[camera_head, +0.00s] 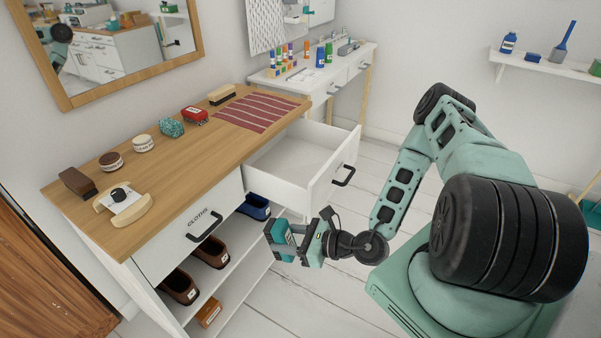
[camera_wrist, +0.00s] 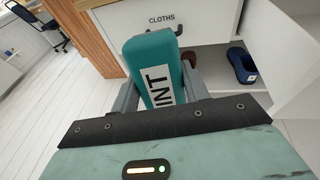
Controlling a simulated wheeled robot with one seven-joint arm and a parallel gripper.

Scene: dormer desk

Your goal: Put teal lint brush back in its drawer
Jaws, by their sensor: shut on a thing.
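The teal lint brush (camera_wrist: 157,66) has a white label reading "INT" and is held between the fingers of my gripper (camera_wrist: 163,95) in the wrist view. In the head view my gripper (camera_head: 291,241) is shut on the brush (camera_head: 279,238), in front of the cabinet and below the open drawer. The open white drawer (camera_head: 337,187) is pulled out from the right of the cabinet, and the part of its floor that shows is bare. A closed drawer labelled CLOTHS (camera_head: 184,232) is to its left; it also shows in the wrist view (camera_wrist: 206,20).
The wooden top (camera_head: 165,172) holds a striped cloth (camera_head: 256,113), a red item (camera_head: 195,116), a teal sponge (camera_head: 171,127), round tins and brushes. Brown shoes (camera_head: 180,285) and blue shoes (camera_head: 254,206) sit on shelves below. The floor right of the drawer is clear.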

